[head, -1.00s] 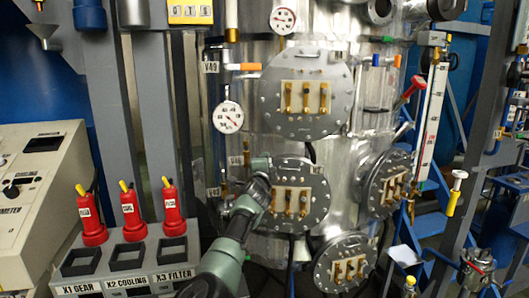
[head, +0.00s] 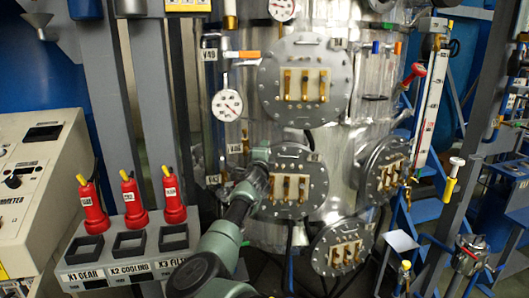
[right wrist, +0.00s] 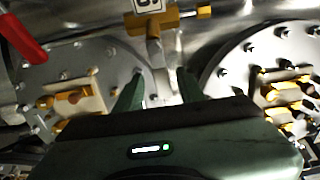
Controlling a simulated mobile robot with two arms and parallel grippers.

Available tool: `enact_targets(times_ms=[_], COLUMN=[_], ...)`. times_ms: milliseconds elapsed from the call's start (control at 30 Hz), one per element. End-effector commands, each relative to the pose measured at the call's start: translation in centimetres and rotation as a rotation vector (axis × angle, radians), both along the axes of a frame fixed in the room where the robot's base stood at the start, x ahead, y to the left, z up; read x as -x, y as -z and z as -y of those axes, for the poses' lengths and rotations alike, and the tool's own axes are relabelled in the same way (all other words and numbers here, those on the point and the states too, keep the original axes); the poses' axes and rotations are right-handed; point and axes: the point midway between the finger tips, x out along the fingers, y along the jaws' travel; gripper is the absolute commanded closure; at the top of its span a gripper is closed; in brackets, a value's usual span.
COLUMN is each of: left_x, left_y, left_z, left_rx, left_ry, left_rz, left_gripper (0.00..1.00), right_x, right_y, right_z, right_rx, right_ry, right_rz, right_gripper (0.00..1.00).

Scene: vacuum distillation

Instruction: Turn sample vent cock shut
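A brass cock (right wrist: 152,48) with a white label cut off by the top edge stands ahead of my right gripper in the right wrist view. In the head view a small brass fitting (head: 246,139) beside a white label (head: 235,149), left of the middle flange, appears to be this cock. My right gripper (right wrist: 160,88) has its two green fingers apart and nothing between them; the cock lies beyond their tips. In the head view my right gripper (head: 258,157) is at the upper left rim of the middle flange, with its fingers hard to make out. My left gripper is not in view.
Round bolted flanges with brass posts surround the spot: the upper flange (head: 274,99), middle flange (head: 315,205) and right flange (head: 372,190). A gauge (head: 227,105) and an orange-handled valve (head: 248,54) sit above. Red bottle-shaped items (head: 173,202) stand at left.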

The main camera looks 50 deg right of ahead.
Motion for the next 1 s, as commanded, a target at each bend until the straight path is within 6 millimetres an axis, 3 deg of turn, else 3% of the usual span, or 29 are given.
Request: enact_targets(times_ms=[367,800,1000], left_x=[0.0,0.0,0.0], left_y=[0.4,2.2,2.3], left_z=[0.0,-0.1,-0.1], left_rx=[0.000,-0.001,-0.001], left_ry=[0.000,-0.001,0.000], left_rz=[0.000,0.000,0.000], left_gripper=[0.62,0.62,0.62], right_x=[0.5,4.0,4.6], right_y=[-0.1,0.0,-0.1], right_z=[-0.7,-5.6,-6.3], right_rx=[0.004,0.002,0.002], right_ry=[0.002,0.000,0.000], right_rz=[0.001,0.000,-0.001], right_gripper=[0.62,0.62,0.62])
